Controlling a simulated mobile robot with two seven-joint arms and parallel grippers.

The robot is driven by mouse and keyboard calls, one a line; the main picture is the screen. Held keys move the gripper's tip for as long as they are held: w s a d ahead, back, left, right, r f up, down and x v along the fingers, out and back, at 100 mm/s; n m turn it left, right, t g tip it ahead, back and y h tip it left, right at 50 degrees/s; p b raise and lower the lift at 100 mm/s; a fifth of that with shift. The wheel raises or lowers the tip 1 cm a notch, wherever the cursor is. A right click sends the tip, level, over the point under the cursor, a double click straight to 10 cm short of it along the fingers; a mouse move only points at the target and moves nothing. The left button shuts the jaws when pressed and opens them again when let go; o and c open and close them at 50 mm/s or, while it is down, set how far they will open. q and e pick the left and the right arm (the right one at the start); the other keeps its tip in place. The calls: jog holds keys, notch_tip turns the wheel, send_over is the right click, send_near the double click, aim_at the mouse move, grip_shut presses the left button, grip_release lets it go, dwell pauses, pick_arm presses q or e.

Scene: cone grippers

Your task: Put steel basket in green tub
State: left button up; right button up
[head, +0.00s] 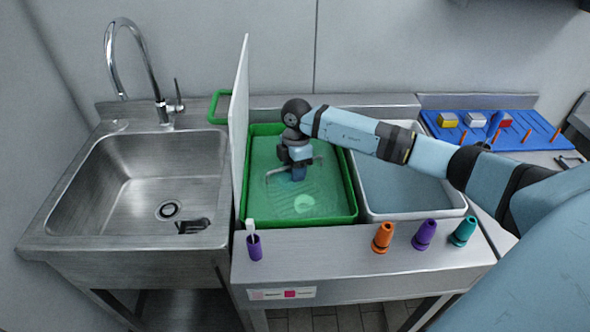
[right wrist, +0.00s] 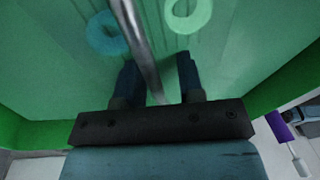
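The green tub (head: 352,211) sits in the counter, left of a grey tub. The steel basket (head: 322,190) is inside the green tub, faint against its green inside, with its handle raised. My right gripper (head: 298,176) reaches down into the tub at the basket's handle. In the right wrist view, the steel handle (right wrist: 137,40) runs between the two fingers of the right gripper (right wrist: 160,80), which stand apart with a gap beside the bar. A pale green ring (head: 303,203) and a blue ring (right wrist: 105,33) show inside the tub. My left gripper is out of view.
An upright white panel (head: 239,130) stands between the sink (head: 150,190) and the green tub. The grey tub (head: 410,215) lies under my right arm. Orange (head: 382,238), purple (head: 424,235) and teal (head: 463,232) cones stand on the front ledge, with a purple holder (head: 254,246) further left.

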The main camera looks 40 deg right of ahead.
notch_tip(320, 180, up, 12)
jog(key=w+d, duration=0.1)
jog(key=shift+w+d, duration=0.2)
jog(key=shift+w, duration=0.05)
dwell(0.5)
